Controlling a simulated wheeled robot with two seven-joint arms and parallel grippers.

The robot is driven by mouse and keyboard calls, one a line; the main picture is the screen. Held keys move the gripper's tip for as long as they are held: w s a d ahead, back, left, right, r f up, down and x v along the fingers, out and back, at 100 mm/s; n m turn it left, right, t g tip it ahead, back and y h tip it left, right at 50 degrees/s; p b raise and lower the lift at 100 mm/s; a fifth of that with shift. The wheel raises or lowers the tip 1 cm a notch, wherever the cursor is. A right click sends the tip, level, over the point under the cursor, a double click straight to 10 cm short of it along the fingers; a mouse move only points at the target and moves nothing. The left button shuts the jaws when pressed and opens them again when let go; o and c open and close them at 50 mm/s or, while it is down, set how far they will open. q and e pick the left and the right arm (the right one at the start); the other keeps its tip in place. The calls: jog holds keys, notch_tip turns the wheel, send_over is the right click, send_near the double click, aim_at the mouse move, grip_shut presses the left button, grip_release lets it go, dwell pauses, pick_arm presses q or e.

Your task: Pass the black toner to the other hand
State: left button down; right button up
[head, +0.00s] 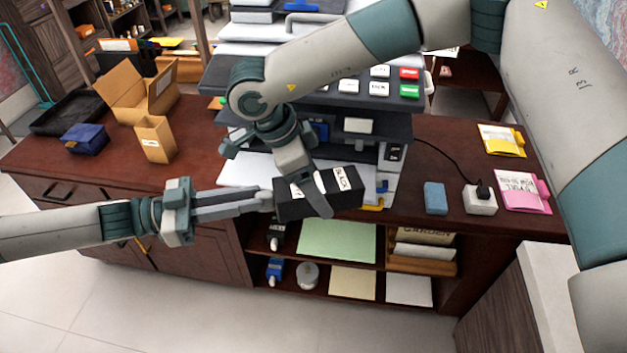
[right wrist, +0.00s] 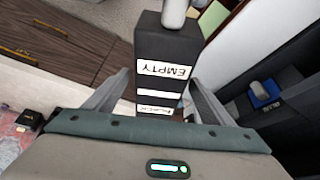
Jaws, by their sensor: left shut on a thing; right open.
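The black toner (head: 347,204), a dark box with white labels, is in the air in front of the printer. My left gripper (head: 268,199) is shut on its left end. My right gripper (head: 316,198) comes down from above and is open, with its fingers around the toner's middle. In the right wrist view the toner (right wrist: 164,48), with an "EMPTY" label, lies between the two spread fingers of my right gripper (right wrist: 160,84). A fingertip of my left gripper (right wrist: 174,14) shows at its far end.
The large printer (head: 393,125) stands on the brown desk (head: 440,150) behind the toner. An open cardboard box (head: 155,139) and a blue box (head: 85,139) are at left. A blue block (head: 434,197) and a white socket (head: 480,202) are at right. Shelves with paper (head: 337,242) lie below.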

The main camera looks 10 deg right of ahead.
jog(key=c, duration=1.4)
pick_arm(q)
jog(key=c, duration=1.6)
grip_release()
jog(key=shift+o, duration=0.2)
jog(key=shift+a, duration=0.15)
jog(key=a, duration=1.1)
jog(key=shift+s+a, duration=0.4)
